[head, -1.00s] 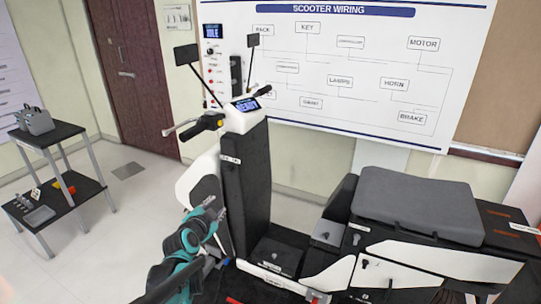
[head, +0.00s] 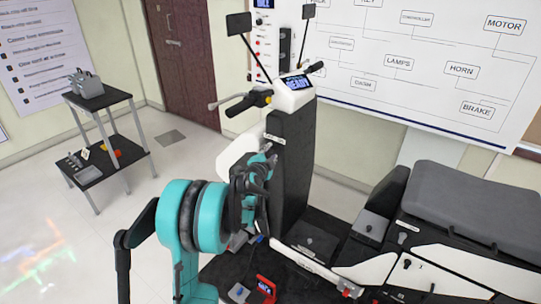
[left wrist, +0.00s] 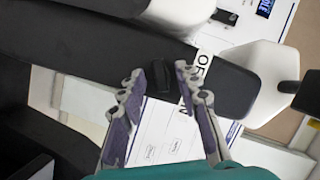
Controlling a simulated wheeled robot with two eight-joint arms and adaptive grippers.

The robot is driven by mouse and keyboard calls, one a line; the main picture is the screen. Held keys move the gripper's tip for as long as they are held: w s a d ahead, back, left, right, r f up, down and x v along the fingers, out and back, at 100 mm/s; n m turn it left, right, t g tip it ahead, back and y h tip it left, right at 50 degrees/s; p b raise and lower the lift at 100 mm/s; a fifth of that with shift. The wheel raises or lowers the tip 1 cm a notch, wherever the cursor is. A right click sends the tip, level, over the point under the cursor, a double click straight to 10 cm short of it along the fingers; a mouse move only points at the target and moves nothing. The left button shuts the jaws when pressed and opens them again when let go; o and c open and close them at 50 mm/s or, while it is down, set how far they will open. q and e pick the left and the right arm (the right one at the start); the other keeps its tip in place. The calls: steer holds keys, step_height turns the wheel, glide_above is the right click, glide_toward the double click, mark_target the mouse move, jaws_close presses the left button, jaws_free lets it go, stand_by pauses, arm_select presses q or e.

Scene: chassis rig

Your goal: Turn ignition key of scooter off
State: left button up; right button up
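The scooter's dark front column (head: 292,165) stands left of the seat, with its lit blue dash display (head: 297,84) reading READY on top. A small white label (head: 273,138) is on the column's left edge; the left wrist view shows an OFF/ON label (left wrist: 196,75). A black block, seemingly the ignition key or its switch (left wrist: 162,78), shows beside that label. My left gripper (head: 264,160) is at the column just below the label. In the left wrist view the left gripper (left wrist: 158,72) has its fingers apart on either side of the black block; contact cannot be told. My right gripper is not in view.
Handlebar grip (head: 249,102) and mirror (head: 229,24) stick out above my left arm. The grey seat (head: 470,200) is to the right. A wiring board (head: 430,65) hangs behind. A two-shelf stand (head: 100,130) is at left, with open floor between.

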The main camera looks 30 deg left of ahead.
arm_select(q)
steer(key=shift+c, duration=0.3)
jaws_close()
steer(key=shift+a+r+n+g+h+p, duration=0.15)
steer(key=shift+n+g+h+p, duration=0.15)
steer(key=shift+n+p, duration=0.45)
steer(key=n+h+p, duration=0.1)
steer(key=n, duration=0.2)
steer(key=shift+g, duration=0.3)
steer(key=shift+a+n+h, duration=0.15)
steer(key=shift+n+h, duration=0.9)
steer(key=shift+h, duration=0.05)
steer(key=shift+a+n+g+h+p, duration=0.1)
steer(key=shift+n+g+h+p, duration=0.25)
steer(key=shift+n+h, duration=0.4)
steer(key=shift+n, duration=0.25)
